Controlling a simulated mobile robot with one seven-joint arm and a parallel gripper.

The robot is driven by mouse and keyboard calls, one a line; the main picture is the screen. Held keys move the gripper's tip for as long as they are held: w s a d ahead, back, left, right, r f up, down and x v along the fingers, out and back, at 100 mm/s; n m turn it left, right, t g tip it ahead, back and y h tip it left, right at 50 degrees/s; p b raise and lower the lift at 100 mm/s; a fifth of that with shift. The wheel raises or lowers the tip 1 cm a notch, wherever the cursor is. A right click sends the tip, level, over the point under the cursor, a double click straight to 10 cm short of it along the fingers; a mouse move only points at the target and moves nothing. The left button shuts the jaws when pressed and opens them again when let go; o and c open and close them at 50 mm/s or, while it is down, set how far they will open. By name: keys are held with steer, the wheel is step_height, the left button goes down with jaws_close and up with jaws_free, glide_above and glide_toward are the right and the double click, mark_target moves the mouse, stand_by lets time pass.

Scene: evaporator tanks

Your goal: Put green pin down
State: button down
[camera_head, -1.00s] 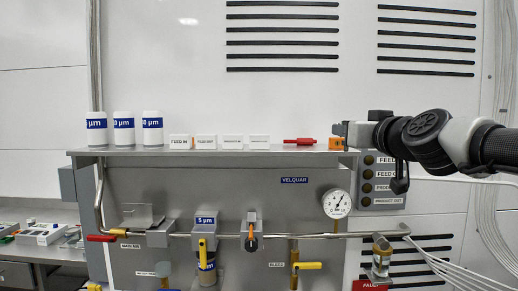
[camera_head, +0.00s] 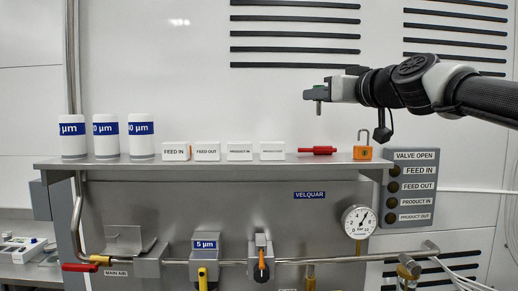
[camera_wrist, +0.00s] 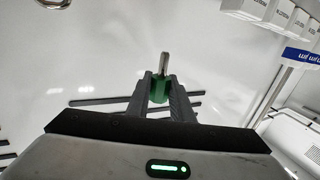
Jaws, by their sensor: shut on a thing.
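The green pin (camera_wrist: 160,90) sits between the two dark fingers in the wrist view, with its metal tip pointing away from my gripper (camera_wrist: 162,96). My gripper is shut on it. In the head view my gripper (camera_head: 318,94) is in the air above the shelf's right part, above and left of the orange padlock. A short grey tip shows below the fingers there; the pin's green part is hard to make out. The red pin (camera_head: 318,150) lies on the shelf (camera_head: 250,160) below my gripper.
On the shelf, left to right, stand white filter cartridges (camera_head: 107,144), several white label blocks (camera_head: 208,153), the red pin and the orange padlock (camera_head: 363,153) with its shackle up. The VALVE OPEN panel (camera_head: 415,157) is beyond the right end. Air above the blocks is clear.

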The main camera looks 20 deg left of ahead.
step_height(320, 180, down, 10)
steer(key=b, duration=0.3)
steer(key=shift+f+b, duration=0.25)
steer(key=shift+b, duration=0.1)
steer(key=c, duration=1.6)
jaws_free()
steer(key=shift+r, duration=0.1)
steer(key=shift+o, duration=0.2)
